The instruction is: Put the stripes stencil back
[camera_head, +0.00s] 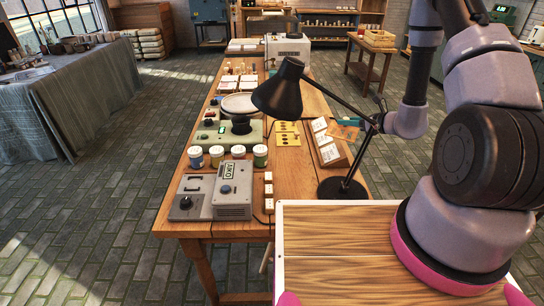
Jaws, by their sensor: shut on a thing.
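My gripper (368,122) is at the right side of the long wooden table, small and partly behind the lamp's arm. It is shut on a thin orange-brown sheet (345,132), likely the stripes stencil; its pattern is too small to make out. The sheet is beside and partly over the upper right of a sloped wooden rack (335,163) with several white labelled cards (325,141). I cannot tell whether the sheet touches the rack. A yellow plate with dark holes (288,133), perhaps another stencil, lies left of the rack.
A black desk lamp (284,92) stands in front, its arm crossing close to my gripper. Several paint jars (260,155), a grey device (232,190), a green turntable-like machine (225,134) and a white plate (239,104) fill the left side. Bare wood shows around the rack.

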